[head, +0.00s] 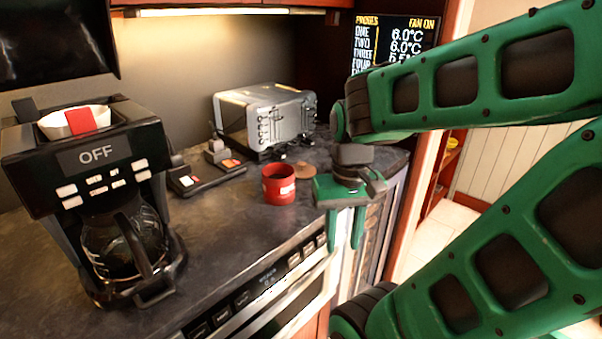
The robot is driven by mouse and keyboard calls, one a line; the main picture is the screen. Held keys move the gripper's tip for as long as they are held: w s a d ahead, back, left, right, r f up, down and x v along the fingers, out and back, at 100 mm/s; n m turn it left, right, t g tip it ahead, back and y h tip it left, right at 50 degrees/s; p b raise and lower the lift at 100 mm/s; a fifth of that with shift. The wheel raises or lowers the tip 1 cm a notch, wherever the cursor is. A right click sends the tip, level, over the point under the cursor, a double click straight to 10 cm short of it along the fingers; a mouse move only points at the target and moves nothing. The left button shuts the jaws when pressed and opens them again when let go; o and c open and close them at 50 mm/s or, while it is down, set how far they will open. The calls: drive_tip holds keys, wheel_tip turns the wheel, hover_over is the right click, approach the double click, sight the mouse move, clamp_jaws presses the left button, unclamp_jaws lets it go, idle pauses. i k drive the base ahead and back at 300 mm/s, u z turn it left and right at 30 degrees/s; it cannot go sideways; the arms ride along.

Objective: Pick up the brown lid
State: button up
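The brown lid (306,171) is a small flat disc on the dark countertop. It lies just behind and to the right of a red mug (278,186), with part of it hidden by the mug. My gripper (345,243) points down at the counter's front right edge, to the right of and nearer than the mug and lid. Its two green fingers are apart with nothing seen between them. The gripper is not touching the lid.
A black coffee maker (97,157) with a glass pot stands at the left. A silver toaster (265,115) is at the back, with small dark devices (208,170) left of the mug. The countertop (225,225) in front of the mug is clear.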

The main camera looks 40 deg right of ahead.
sight(303, 171)
drive_tip(key=u, duration=1.1)
drive_tip(key=k, duration=1.1)
drive_tip(key=z, duration=1.05)
drive_tip(key=i, duration=1)
drive_tip(key=u, duration=0.05)
